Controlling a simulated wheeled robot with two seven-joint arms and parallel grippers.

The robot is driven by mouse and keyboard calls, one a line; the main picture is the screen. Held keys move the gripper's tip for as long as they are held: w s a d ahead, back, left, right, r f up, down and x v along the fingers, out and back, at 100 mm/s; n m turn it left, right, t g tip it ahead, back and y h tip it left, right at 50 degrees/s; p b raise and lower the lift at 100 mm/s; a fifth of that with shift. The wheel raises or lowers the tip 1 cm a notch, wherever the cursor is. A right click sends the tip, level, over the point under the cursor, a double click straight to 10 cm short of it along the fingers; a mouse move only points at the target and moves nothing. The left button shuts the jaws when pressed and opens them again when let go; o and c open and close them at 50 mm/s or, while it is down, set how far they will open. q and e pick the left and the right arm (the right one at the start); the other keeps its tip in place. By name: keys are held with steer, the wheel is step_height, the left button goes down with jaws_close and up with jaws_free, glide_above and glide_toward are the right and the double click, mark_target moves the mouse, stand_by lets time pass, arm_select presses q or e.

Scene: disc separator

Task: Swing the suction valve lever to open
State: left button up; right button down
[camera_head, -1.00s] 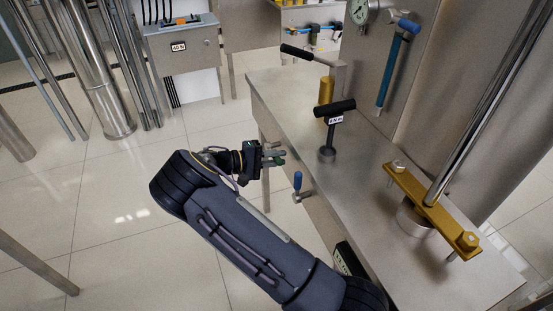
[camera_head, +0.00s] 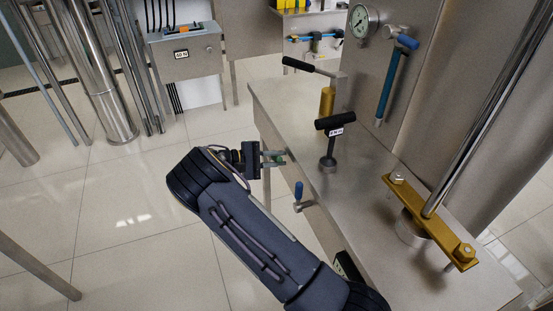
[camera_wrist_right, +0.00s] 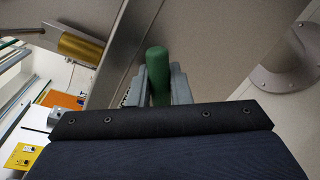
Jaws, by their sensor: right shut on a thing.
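A green handle (camera_wrist_right: 158,76) stands between the fingers of my right gripper (camera_wrist_right: 158,90) in the right wrist view. In the head view, a small green part (camera_head: 274,157) shows between the fingers of my right gripper (camera_head: 275,158), by the bench's left edge. The gripper is shut on this handle. I take it to be the suction valve lever; its pivot and lower part are hidden, so its angle cannot be told. My left gripper is not in view.
A blue-handled lever (camera_head: 299,190) sits just below my right gripper on the bench's side. The steel bench top (camera_head: 350,205) carries a black T-handle (camera_head: 335,121), a brass cylinder (camera_head: 327,97) and a yellow clamp bar (camera_head: 430,215). Open floor lies left.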

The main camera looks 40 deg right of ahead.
steer(key=c, duration=1.4)
jaws_free()
steer(key=b+v, duration=0.1)
steer(key=v, duration=0.7)
steer(key=shift+c, duration=0.4)
